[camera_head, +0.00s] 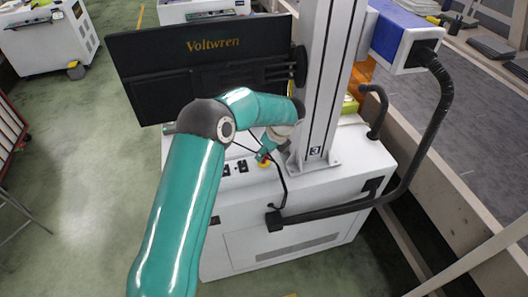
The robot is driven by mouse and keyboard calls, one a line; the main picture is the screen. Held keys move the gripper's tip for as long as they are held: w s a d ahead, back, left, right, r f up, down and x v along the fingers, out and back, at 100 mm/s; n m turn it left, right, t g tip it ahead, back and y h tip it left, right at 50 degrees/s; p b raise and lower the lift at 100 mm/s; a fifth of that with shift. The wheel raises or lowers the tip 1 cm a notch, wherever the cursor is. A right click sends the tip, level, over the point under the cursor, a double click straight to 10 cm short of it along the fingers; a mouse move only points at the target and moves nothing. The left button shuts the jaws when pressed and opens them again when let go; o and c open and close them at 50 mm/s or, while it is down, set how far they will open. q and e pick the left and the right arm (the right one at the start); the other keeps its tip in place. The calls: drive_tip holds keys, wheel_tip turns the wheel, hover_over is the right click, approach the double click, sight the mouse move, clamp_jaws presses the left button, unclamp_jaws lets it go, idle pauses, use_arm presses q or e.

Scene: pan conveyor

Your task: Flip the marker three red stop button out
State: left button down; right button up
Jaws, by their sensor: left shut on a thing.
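The red stop button (264,161) with its yellow base sits on top of the white machine cabinet, left of the column's foot. A small sign with a 3 (315,152) is on the column's base plate to its right. My left arm reaches across from the lower left. My left gripper (265,156) is at the button, shut on it, and covers part of it. The fingertips are small and partly hidden by the wrist. My right gripper is not in view.
A dark monitor marked Voltwren (215,48) stands behind my left arm. The grey column (325,80) rises close to the right of the wrist. Black switches (241,167) lie left of the button. A thick black pipe (425,140) and a conveyor rail are at the right.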

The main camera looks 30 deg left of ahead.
use_arm(q)
drive_tip(key=c, duration=0.7)
unclamp_jaws()
drive_tip(key=shift+w+r, duration=0.1)
drive_tip(key=shift+r, duration=0.15)
drive_tip(key=shift+c, duration=0.2)
drive_tip(key=shift+o, duration=0.4)
drive_tip(key=shift+f, duration=0.1)
drive_tip(key=v, duration=1.2)
drive_tip(key=shift+f, duration=0.1)
